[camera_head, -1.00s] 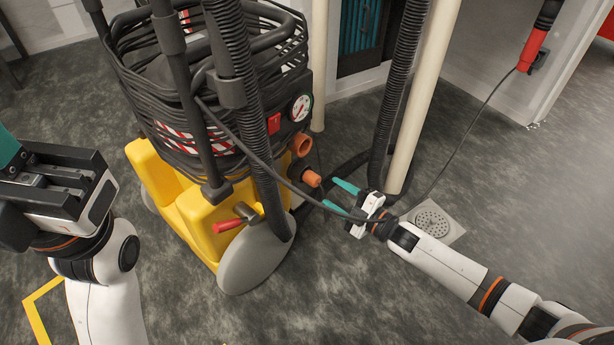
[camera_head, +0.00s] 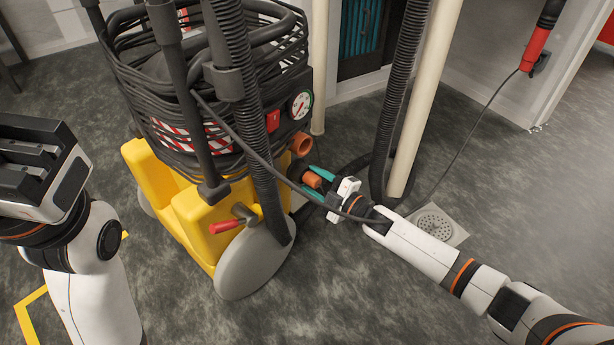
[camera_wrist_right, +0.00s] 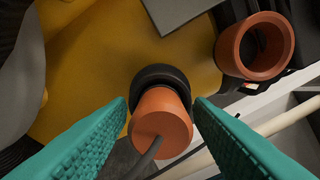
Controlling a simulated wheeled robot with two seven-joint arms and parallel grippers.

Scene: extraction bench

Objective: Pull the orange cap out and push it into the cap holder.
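The orange cap (camera_head: 312,180) sits in a black port on the lower right side of the yellow machine (camera_head: 196,215). It also shows in the right wrist view (camera_wrist_right: 160,125), with its black collar behind it. My right gripper (camera_head: 314,184) is open, its teal fingers on either side of the cap, with gaps left between fingers and cap in the wrist view. The cap holder is probably the hollow orange ring (camera_head: 301,144) above the cap; in the wrist view it is empty at upper right (camera_wrist_right: 252,47). My left gripper (camera_head: 40,165) is at the left edge; its fingertips are not clearly visible.
A black cable (camera_head: 250,150) runs from the machine past the cap and my right gripper toward the red plug (camera_head: 534,48). A black hose (camera_head: 398,100) and a cream pipe (camera_head: 427,90) stand behind my right gripper. The floor at right is open around a drain (camera_head: 435,223).

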